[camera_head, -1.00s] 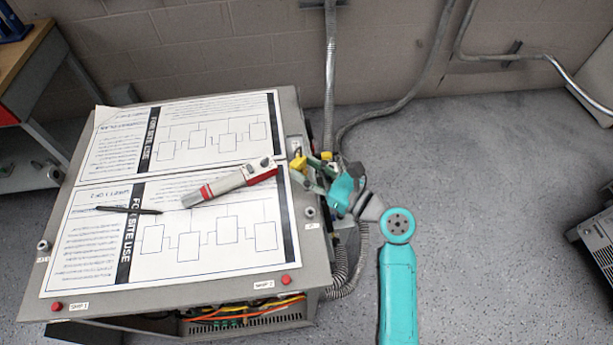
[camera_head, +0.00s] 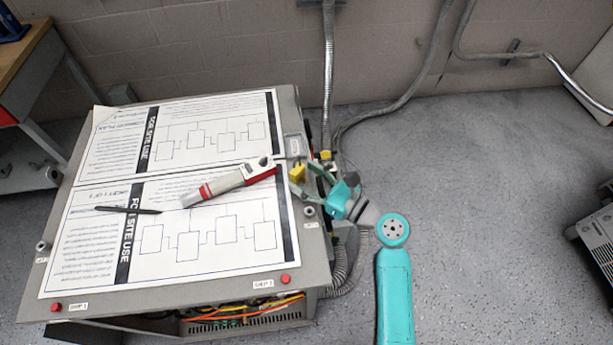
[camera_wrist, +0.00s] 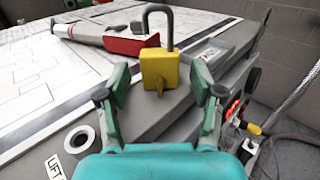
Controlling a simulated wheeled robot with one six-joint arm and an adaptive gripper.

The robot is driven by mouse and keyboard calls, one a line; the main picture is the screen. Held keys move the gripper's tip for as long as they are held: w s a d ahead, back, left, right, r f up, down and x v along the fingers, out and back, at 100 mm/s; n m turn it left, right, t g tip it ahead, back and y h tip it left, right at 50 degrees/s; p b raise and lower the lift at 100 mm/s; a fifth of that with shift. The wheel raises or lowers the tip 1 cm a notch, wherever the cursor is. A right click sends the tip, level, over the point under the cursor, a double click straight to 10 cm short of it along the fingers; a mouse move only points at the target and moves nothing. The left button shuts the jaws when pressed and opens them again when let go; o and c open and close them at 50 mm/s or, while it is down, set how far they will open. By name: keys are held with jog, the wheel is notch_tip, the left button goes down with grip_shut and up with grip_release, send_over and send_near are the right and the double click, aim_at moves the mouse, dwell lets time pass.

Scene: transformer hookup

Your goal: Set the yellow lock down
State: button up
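The yellow lock (camera_head: 297,173) with its grey shackle is at the right edge of the grey cabinet's top (camera_head: 318,262), beside the papers. In the wrist view the lock (camera_wrist: 159,69) is upright, shackle up, between my fingers. My gripper (camera_wrist: 161,76) is open, with a visible gap between each finger and the lock. In the head view my gripper (camera_head: 303,183) reaches in from the right at the cabinet's edge. Whether the lock's underside rests fully on the top cannot be told.
A red and grey tool (camera_head: 228,187) lies on the papers left of the lock. A black pen (camera_head: 128,209) lies farther left. Conduits (camera_head: 328,80) rise behind the cabinet's right side.

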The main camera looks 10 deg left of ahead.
jog(key=shift+r, duration=0.15)
jog(key=v, duration=1.2)
